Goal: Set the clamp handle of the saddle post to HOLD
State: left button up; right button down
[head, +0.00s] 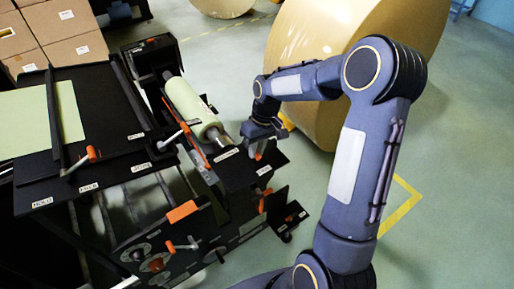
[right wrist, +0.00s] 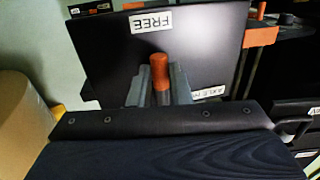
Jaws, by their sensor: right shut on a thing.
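The clamp handle (head: 260,151) has an orange grip and stands at the right end of the black machine, by the roll's shaft end. My right gripper (head: 262,136) reaches it from above and is shut on it. In the right wrist view the orange grip of the handle (right wrist: 159,70) stands between the grey fingers of the gripper (right wrist: 160,90). A black plate (right wrist: 200,55) beyond it bears a white FREE label (right wrist: 152,21). No HOLD label is readable near this handle. My left gripper is not in view.
A pale green roll (head: 192,107) on a shaft lies just left of the gripper. Other orange-gripped levers (head: 80,160) stand on the machine. Large kraft rolls (head: 325,55) are behind my right arm, and boxes (head: 75,30) at the upper left. Open floor (head: 440,165) lies to the right.

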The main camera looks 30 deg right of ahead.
dwell(0.3)
jog(key=m+b, duration=0.1)
jog(key=m, duration=0.1)
jog(key=a+m+b, duration=0.1)
jog(key=m, duration=0.1)
jog(key=shift+t, duration=0.4)
jog(key=m, duration=0.4)
jog(key=shift+w+a+m+t, duration=0.1)
jog(key=shift+a+m+t, duration=0.2)
jog(key=shift+a+t, duration=0.1)
jog(key=m, duration=0.3)
jog(key=m+h, duration=0.1)
jog(key=shift+w+a+r+t, duration=0.1)
jog(key=shift+w+a+t, duration=0.2)
jog(key=shift+a, duration=0.1)
jog(key=m, duration=0.2)
jog(key=w+m+h+p, duration=0.1)
jog(key=m, duration=0.2)
jog(key=shift+a, duration=0.2)
jog(key=shift+m, duration=0.3)
jog(key=c, duration=1.3)
grip_release()
jog(key=shift+c, duration=0.2)
